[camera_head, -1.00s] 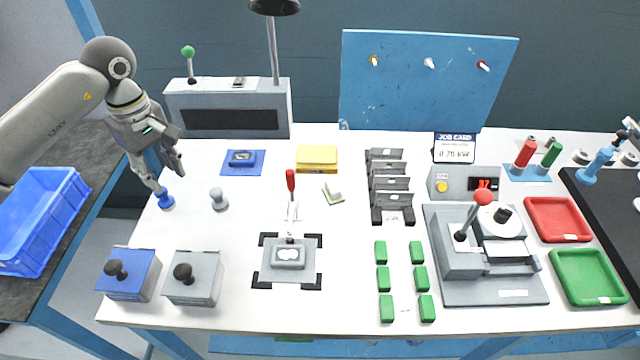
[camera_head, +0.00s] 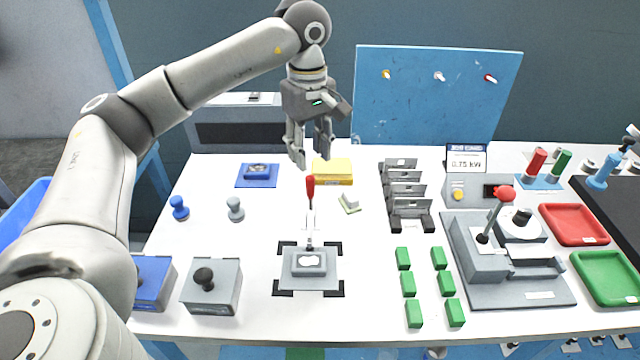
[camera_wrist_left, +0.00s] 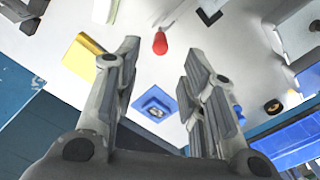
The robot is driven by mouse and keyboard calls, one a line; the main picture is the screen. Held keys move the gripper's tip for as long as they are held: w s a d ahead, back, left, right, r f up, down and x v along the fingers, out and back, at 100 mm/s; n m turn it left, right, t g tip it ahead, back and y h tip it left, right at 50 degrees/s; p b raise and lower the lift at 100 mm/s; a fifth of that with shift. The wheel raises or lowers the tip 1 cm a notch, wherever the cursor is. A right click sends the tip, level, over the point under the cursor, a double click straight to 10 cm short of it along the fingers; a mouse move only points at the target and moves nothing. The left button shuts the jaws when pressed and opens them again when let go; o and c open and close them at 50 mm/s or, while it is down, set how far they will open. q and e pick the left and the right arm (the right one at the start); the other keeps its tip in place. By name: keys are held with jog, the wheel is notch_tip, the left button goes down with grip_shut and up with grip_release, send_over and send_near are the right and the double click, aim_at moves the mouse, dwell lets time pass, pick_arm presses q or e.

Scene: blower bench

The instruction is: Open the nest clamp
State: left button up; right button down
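The nest clamp has a red-tipped handle (camera_head: 310,188) that stands upright behind a grey nest block (camera_head: 309,262) at the table's front middle. The red tip also shows in the left wrist view (camera_wrist_left: 160,43), beyond the fingers. My left gripper (camera_head: 311,160) is open and empty, pointing down above and behind the red handle, close to the yellow box. In the left wrist view its two fingers (camera_wrist_left: 158,85) are spread apart with nothing between them touching. My right gripper is not in view.
A yellow box (camera_head: 333,172), a small grey-white bracket (camera_head: 350,204) and a slotted black rack (camera_head: 408,205) stand right of the clamp. Blue and grey stamps (camera_head: 236,209) and a blue pad (camera_head: 257,175) lie left. Green blocks (camera_head: 409,284) and a lever press (camera_head: 487,262) are further right.

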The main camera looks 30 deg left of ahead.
aim_at(310, 175)
pick_arm(q)
notch_tip(310, 175, down, 9)
jog(key=shift+r, duration=0.15)
grip_shut()
dwell(0.4)
